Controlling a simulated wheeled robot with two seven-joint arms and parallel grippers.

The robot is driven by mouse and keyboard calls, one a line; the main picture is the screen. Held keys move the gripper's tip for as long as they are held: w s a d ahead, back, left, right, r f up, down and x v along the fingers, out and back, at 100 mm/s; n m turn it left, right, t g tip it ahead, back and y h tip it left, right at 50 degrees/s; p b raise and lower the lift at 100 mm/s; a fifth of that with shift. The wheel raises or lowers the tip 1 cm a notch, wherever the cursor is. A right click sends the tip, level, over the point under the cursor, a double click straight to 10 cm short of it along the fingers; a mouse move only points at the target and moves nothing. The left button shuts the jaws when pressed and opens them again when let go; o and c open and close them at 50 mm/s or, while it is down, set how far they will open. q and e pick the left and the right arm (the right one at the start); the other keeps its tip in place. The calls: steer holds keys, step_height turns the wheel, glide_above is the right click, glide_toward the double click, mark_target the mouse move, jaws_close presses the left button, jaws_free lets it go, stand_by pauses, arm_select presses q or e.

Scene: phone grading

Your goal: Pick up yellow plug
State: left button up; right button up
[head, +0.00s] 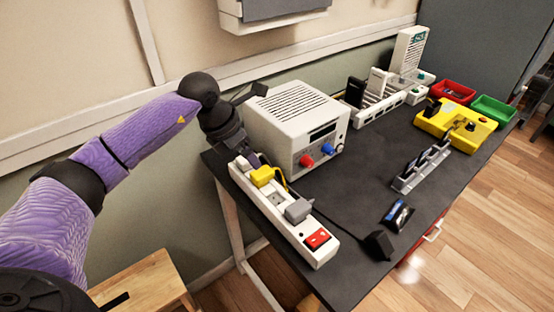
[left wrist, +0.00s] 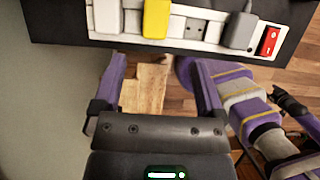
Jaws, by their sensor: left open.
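The yellow plug (head: 262,176) sits in the white power strip (head: 283,230) at the table's left edge, with a yellow cable running off to its right. In the left wrist view the yellow plug (left wrist: 156,18) is at the top, partly cut off by the frame. My left gripper (head: 250,156) is at the strip's far end, just behind the plug. In the left wrist view my left gripper (left wrist: 157,72) is open and empty, its fingers pointing toward the strip and apart from the plug. My right gripper is not clearly visible.
A grey plug (head: 298,210) and a red switch (head: 317,238) sit nearer on the strip. A white power supply box (head: 298,128) stands close to the right of my left gripper. A black adapter (head: 378,245) lies on the dark table (head: 345,205). A wooden stool (head: 145,283) stands below.

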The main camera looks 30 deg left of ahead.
mark_target(260, 172)
arm_select(q)
steer(key=b+x, duration=0.1)
steer(key=x, duration=0.2)
steer(key=b+x, duration=0.1)
steer(key=x, duration=0.2)
steer(key=b+x, duration=0.1)
steer(key=x, duration=0.2)
steer(key=shift+w+a+b, duration=0.1)
steer(key=shift+a+b, duration=0.2)
steer(key=shift+w+f, duration=0.15)
steer(key=shift+f, duration=0.1)
steer(key=shift+r, duration=0.1)
steer(key=shift+c, duration=0.4)
steer(key=c, duration=0.7)
jaws_close()
arm_select(e)
steer(key=f, duration=0.1)
steer(key=s+f, duration=0.1)
steer(key=s+d+f, duration=0.1)
steer(key=shift+f, duration=0.3)
